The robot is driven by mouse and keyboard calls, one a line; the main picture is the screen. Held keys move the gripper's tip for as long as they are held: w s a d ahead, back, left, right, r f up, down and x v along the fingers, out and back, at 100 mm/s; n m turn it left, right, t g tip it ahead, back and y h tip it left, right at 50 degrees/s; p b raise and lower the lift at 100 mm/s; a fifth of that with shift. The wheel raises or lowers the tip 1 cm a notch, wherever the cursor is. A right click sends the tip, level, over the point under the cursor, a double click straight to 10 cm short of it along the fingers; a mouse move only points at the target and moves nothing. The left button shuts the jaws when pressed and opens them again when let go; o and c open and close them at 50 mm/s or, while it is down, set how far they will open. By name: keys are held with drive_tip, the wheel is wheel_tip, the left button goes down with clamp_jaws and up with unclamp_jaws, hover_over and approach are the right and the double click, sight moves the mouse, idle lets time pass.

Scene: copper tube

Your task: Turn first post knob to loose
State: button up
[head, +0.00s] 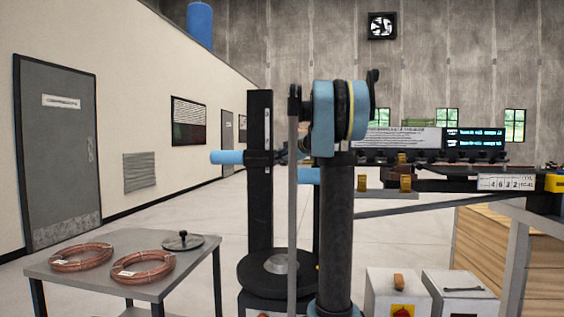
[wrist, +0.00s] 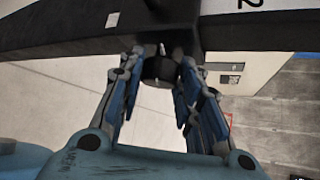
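In the wrist view a short dark round knob (wrist: 159,70) sticks out from a black block on a long black beam (wrist: 75,28). My gripper (wrist: 160,62) has its two blue-and-grey fingers on either side of the knob, close to its edges. Whether the pads press on it I cannot tell. In the head view two small brass-coloured blocks, one at the left (head: 362,183) and one at the right (head: 405,183), sit near the left end of the dark beam (head: 440,186). My arm stands in front, and I cannot make out my gripper there.
A grey table (head: 190,262) at left holds two copper coils (head: 143,267) (head: 82,257) and a dark disc (head: 183,241). Two grey boxes, one with a red-yellow switch (head: 390,290), stand on the floor by a wooden crate (head: 485,250).

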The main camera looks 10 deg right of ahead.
drive_tip(key=shift+f, duration=0.1)
drive_tip(key=shift+s+a+f+n+t, duration=0.1)
drive_tip(key=shift+s+f+n+t, duration=0.05)
drive_tip(key=shift+n+t, duration=0.95)
drive_tip(key=o, duration=1)
drive_tip(key=shift+o, duration=0.2)
drive_tip(key=v, duration=1.1)
drive_tip(key=shift+s+d+f, duration=0.1)
drive_tip(key=shift+s+d, duration=0.1)
drive_tip(key=shift+d, duration=0.1)
drive_tip(key=shift+s, duration=0.15)
drive_tip(key=shift+s, duration=0.1)
